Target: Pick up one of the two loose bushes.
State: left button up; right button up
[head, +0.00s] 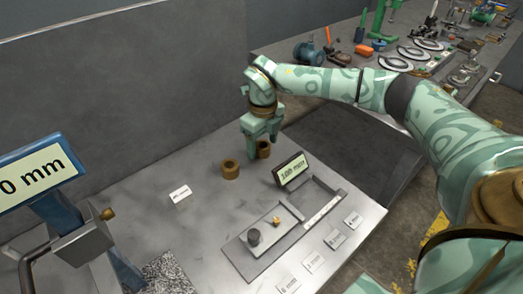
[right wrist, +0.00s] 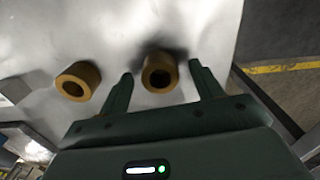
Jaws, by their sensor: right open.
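Two loose bushes stand upright on the grey bench top, short brown-gold rings with a round bore. One bush (head: 230,170) stands clear, to the left of my right gripper; it also shows at the left in the right wrist view (right wrist: 78,81). The other bush (head: 264,149) is at my right gripper (head: 262,150), partly behind a finger in the head view. In the right wrist view this bush (right wrist: 160,72) lies between the two open fingers, near their tips. A gap shows on both sides, so the fingers look apart from it. My left gripper is not in view.
A small display reading 100 mm (head: 291,171) stands just right of the bushes. In front is a grey tray (head: 240,258) with small parts. White labels lie along the front edge. A blue-framed display (head: 40,165) stands left. A second bench (head: 400,55) holds tools.

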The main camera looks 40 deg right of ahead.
jog(key=shift+r, duration=0.15)
jog(key=c, duration=1.2)
jog(key=shift+r, duration=0.1)
